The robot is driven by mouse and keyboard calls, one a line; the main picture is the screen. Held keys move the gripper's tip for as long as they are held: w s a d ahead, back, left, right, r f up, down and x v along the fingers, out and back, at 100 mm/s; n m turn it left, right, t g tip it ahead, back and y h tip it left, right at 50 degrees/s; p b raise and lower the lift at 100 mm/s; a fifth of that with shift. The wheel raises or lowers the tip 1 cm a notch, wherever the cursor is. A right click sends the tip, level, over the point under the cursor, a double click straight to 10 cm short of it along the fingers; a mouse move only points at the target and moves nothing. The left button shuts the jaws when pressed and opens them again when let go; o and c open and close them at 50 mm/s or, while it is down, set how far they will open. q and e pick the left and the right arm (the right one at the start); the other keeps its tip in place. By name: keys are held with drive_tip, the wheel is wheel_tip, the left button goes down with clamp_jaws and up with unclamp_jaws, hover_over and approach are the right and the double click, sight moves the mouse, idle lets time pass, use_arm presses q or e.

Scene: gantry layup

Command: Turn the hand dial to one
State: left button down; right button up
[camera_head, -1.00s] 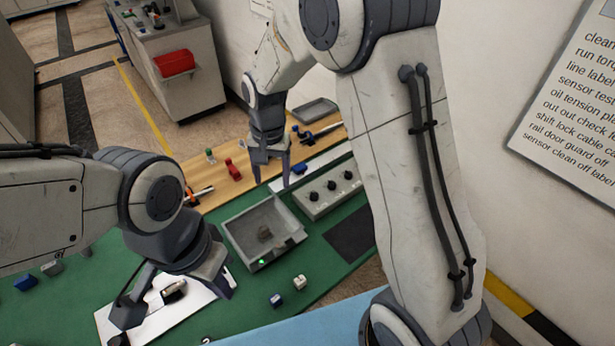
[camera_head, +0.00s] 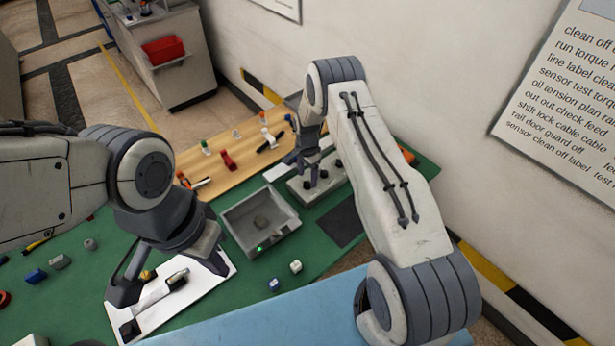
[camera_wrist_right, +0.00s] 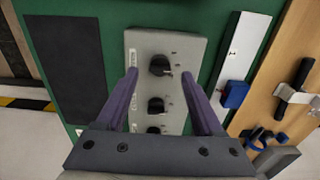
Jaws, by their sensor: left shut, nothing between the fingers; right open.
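A grey control box (camera_head: 297,192) with three black dials in a row sits on the green mat. In the right wrist view the box (camera_wrist_right: 188,48) shows a far dial (camera_wrist_right: 160,65), a middle dial (camera_wrist_right: 156,105) and a near dial (camera_wrist_right: 153,130) partly hidden by my gripper body. Small labels beside the dials are too small to read. My right gripper (camera_head: 311,182) is open above the box; in its wrist view its fingers (camera_wrist_right: 160,74) stand either side of the dial row, the far dial between the tips. My left gripper (camera_head: 170,285) is shut and empty above a white board.
A grey tray (camera_head: 235,216) with a dark lump stands left of the box. A dark flat pad (camera_head: 342,222) lies to its right. Two small cubes (camera_head: 295,267) lie in front. A wooden strip (camera_head: 245,140) behind holds clamps and small parts.

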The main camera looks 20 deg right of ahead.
sight(307, 184)
drive_tip(key=shift+f+p, duration=0.3)
drive_tip(key=shift+f, duration=1.1)
drive_tip(key=shift+c, duration=0.3)
clamp_jaws()
